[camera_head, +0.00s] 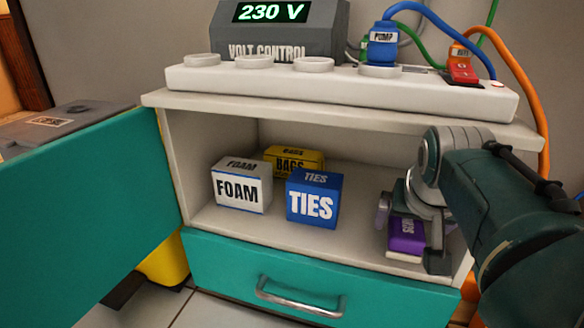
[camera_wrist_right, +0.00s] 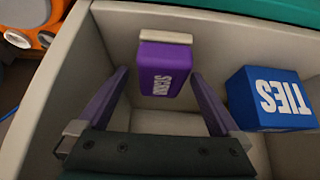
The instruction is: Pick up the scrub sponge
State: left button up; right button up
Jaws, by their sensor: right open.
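The scrub sponge is a purple block with white lettering and a pale layer (camera_wrist_right: 163,68). In the head view the sponge (camera_head: 405,243) sits at the right end of the cabinet's open shelf, partly hidden by my right gripper. My right gripper (camera_head: 412,232) reaches into the shelf from the right. In the right wrist view its two fingers (camera_wrist_right: 158,84) are spread apart, one toward each side of the sponge, with gaps visible and nothing held. The sponge lies ahead, around and beyond the fingertips. My left gripper is not in view.
A blue TIES box (camera_head: 312,200) stands left of the sponge in the head view. A white FOAM box (camera_head: 240,188) and yellow BAGS box (camera_head: 305,156) are farther left. The cabinet's right wall is close to my gripper. A power strip (camera_head: 340,88) lies on top.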

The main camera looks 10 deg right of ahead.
jog(key=shift+a, duration=0.2)
jog(key=shift+c, duration=1.2)
jog(key=c, duration=1.2)
